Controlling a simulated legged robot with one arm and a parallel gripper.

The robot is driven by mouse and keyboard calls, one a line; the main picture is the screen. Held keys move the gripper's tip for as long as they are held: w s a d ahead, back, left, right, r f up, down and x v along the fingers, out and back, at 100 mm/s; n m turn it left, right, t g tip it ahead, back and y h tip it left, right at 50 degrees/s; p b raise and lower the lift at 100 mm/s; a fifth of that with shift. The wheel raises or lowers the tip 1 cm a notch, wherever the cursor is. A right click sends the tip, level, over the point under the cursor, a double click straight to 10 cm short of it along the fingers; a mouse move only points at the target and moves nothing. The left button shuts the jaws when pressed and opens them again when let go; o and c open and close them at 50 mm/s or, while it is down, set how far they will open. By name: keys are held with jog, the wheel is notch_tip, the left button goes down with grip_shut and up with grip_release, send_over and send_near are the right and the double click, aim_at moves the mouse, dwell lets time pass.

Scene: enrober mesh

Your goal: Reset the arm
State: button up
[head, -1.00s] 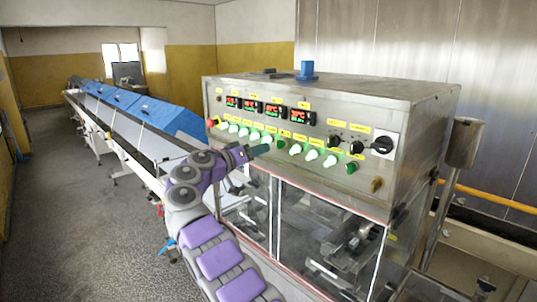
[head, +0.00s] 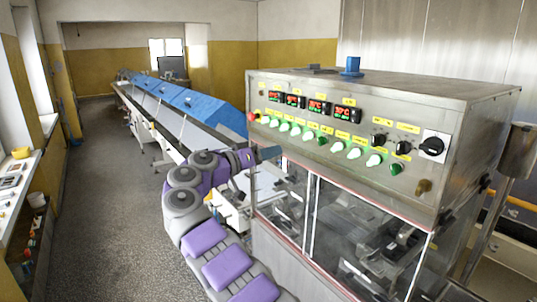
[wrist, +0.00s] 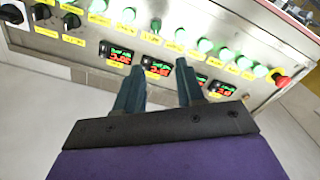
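My gripper (head: 268,153) is at the end of my purple and grey arm, in front of the lower left part of the control panel (head: 345,128) in the head view. In the wrist view its two dark fingers (wrist: 160,66) stand apart with nothing between them. Behind them the panel shows tilted, with red and green displays (wrist: 156,65), lit green buttons (wrist: 205,45) and a red knob (wrist: 281,79). I cannot tell whether the fingertips touch the panel.
The steel cabinet (head: 400,86) with a glazed lower front stands close on the right. A long conveyor with blue covers (head: 192,101) runs to the back. The grey floor (head: 100,200) on the left is clear. A shelf with small items (head: 14,182) stands at the far left.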

jog(key=s+d+f+n+g+y+b, duration=0.15)
jog(key=s+d+f+g, duration=0.25)
jog(key=s+d, duration=0.5)
jog(key=s+d+f+n+g+y+b, duration=0.15)
jog(key=s+d+f+g, duration=0.35)
jog(key=d, duration=0.9)
jog(key=s+d+f+g+y+b, duration=0.1)
jog(key=s+f+y, duration=0.1)
jog(key=s+f, duration=0.45)
jog(key=s+f+y+b, duration=0.1)
jog(key=s+f+y, duration=0.15)
jog(key=s, duration=0.75)
jog(key=s+d+f+g+y+b, duration=0.1)
jog(key=s+f+y+b, duration=0.1)
jog(key=s+f, duration=0.45)
jog(key=s+a+f+y, duration=0.2)
jog(key=s+a+f, duration=0.2)
jog(key=s, duration=0.5)
jog(key=s+a+f+n+g+y+b, duration=0.1)
jog(key=s+a+f+y, duration=0.2)
jog(key=s, duration=0.7)
jog(key=a+f, duration=0.2)
jog(key=a, duration=0.1)
jog(key=shift+n, duration=0.3)
jog(key=shift+d+b, duration=0.1)
jog(key=shift+b, duration=0.25)
